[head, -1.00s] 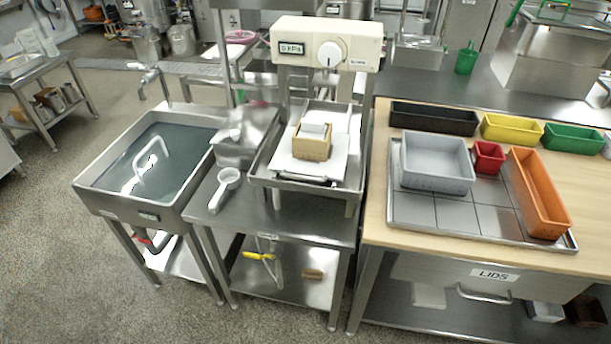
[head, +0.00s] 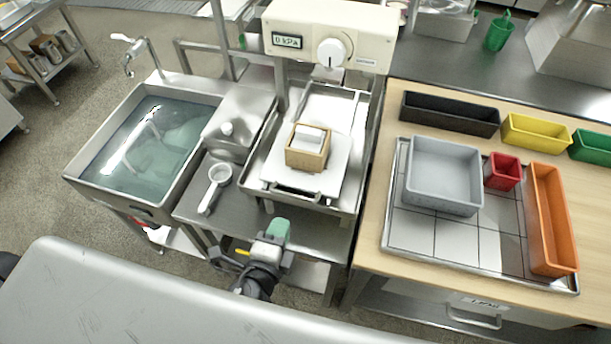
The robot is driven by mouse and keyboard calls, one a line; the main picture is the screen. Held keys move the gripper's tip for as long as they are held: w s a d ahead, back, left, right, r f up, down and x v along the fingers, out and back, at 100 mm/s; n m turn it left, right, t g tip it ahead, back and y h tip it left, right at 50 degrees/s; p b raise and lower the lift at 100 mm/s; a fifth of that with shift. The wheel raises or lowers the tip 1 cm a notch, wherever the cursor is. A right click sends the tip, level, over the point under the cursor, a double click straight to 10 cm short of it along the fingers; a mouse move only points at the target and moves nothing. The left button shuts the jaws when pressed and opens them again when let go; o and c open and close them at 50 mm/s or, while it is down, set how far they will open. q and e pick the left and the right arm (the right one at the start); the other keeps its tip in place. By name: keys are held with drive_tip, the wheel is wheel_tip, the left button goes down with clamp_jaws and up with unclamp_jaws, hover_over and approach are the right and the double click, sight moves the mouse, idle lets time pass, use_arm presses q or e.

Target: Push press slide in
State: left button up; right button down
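The press slide (head: 328,180) is a white plate in a metal frame under the cream press head (head: 325,38). It sits toward the front of the frame, with a bar handle at its front edge. A wooden mould (head: 305,158) with a white block (head: 311,136) in it stands on the slide, in front of the press head. My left gripper (head: 278,231), with green fingertips, is in front of the press table, below and left of the slide handle, apart from it. I see no object in it; its finger gap is not clear. My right gripper is not in view.
A water-filled sink (head: 150,145) is at left. A white scoop (head: 215,185) lies on the steel table left of the slide. At right, a wooden bench (head: 380,235) holds a grey tub (head: 443,172) and coloured bins. The slide's front is clear.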

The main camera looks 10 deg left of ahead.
sight(294, 195)
use_arm(q)
drive_tip(key=shift+r+p+x, duration=0.2)
drive_tip(key=shift+p+x, duration=0.95)
drive_tip(key=shift+x, duration=4)
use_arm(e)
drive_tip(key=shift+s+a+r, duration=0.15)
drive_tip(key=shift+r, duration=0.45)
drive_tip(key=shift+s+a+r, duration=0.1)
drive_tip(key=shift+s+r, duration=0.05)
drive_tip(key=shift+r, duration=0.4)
